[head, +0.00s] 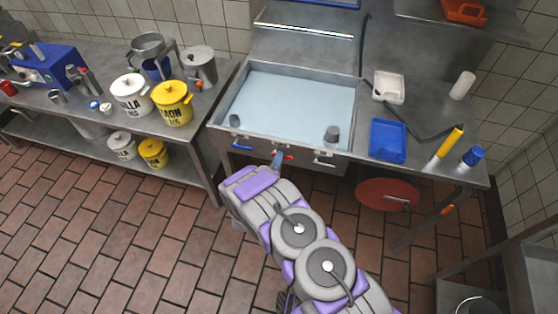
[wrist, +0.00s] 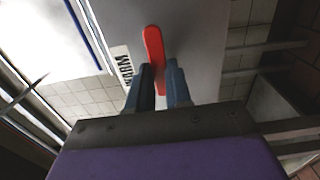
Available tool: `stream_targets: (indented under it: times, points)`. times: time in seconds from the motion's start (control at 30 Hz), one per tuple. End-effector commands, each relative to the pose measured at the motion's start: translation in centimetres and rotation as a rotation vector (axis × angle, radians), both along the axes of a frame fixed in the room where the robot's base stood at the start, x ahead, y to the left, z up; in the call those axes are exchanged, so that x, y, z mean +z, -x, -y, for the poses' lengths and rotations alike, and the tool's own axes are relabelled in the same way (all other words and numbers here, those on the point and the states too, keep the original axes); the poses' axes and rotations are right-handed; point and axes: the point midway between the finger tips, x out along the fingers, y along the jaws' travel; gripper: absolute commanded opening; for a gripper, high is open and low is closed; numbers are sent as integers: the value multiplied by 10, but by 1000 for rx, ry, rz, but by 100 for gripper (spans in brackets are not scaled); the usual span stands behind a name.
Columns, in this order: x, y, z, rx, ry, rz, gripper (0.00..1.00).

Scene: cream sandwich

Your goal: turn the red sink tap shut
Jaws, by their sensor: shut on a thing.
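The red sink tap (head: 288,157) is on the front panel of the sink, just right of my gripper tip in the head view. In the wrist view the red tap handle (wrist: 153,45) is a long lever, and its lower end lies between my two blue-grey fingers. My gripper (wrist: 158,82) is shut on it; in the head view my gripper (head: 278,159) is at the panel's front, partly hidden by my arm. The sink (head: 240,95) is a wide steel basin with a pale blue inside.
A blue handle (head: 242,147) is left of the red one and a pale handle (head: 324,163) is right of it. A blue tray (head: 388,140) lies on the right counter. A round red thing (head: 386,194) is below.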

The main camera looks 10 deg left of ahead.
Motion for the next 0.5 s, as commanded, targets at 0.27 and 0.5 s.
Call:
stream_targets:
  times: [0.27, 0.5]
  points:
    - [-2, 2, -4, 12, 4, -5, 0]
    - [-1, 2, -3, 8, 3, -3, 37]
